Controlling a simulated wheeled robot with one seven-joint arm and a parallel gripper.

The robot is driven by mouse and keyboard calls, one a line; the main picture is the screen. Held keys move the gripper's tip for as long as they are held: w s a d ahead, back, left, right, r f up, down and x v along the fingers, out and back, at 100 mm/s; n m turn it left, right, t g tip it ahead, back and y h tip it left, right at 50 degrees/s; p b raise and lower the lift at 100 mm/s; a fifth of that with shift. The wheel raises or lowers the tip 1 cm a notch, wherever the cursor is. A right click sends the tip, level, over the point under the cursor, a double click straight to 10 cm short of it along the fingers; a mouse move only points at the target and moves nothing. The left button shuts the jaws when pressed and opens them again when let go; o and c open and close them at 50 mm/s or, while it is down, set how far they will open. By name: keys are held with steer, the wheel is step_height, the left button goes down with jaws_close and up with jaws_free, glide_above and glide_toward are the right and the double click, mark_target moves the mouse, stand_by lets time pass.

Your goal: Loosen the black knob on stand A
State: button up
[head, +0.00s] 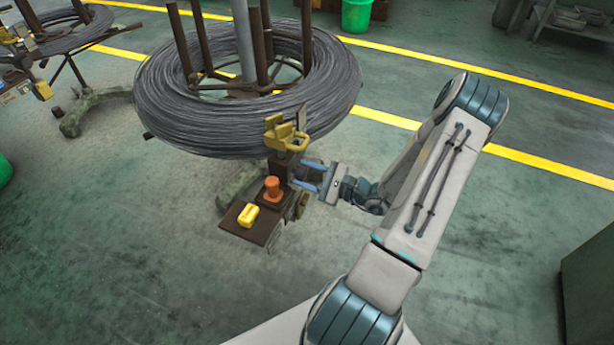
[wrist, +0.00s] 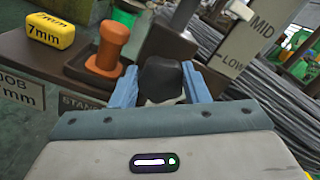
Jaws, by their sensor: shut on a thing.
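The black knob (wrist: 162,78) shows in the wrist view between the two blue fingers of my gripper (wrist: 160,88). The fingers are shut on it from both sides. In the head view my gripper (head: 308,178) reaches in from the right at the side of the stand (head: 278,172), and the knob is hidden there. A plate partly reading "STAND" (wrist: 78,103) is cut off by my gripper, so its letter cannot be read.
An orange knob-shaped piece (head: 272,188) and a yellow 7mm block (head: 248,215) sit on the stand's brown shelf (head: 238,228). A MID/LOW plate (wrist: 245,45) rises close to my right finger. A large wire coil (head: 170,95) lies behind. Floor in front is clear.

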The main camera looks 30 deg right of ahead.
steer(key=n+b, duration=0.4)
steer(key=n, duration=0.1)
steer(key=shift+s+a+f+n, duration=0.1)
steer(key=shift+f+n, duration=0.2)
steer(key=shift+f, duration=0.1)
steer(key=n+b, duration=0.4)
steer(key=b, duration=0.1)
steer(key=shift+f+n, duration=0.2)
steer(key=shift+n, duration=0.1)
steer(key=n+b, duration=0.1)
steer(key=b, duration=0.1)
steer(key=n+b, duration=0.2)
steer(key=b, duration=0.1)
steer(key=n+b, duration=0.2)
steer(key=b, duration=0.1)
steer(key=shift+f, duration=0.25)
steer(key=n+b, duration=0.2)
steer(key=b, duration=0.2)
steer(key=shift+r+n+b, duration=0.1)
steer(key=shift+n+b, duration=0.25)
steer(key=shift+n, duration=0.05)
steer(key=shift+r+n+b, duration=0.1)
steer(key=shift+n+b, duration=0.2)
steer(key=shift+b, duration=0.2)
steer(key=shift+r+n+b, duration=0.1)
steer(key=shift+n+b, duration=0.2)
steer(key=o, duration=1)
steer(key=shift+c, duration=0.2)
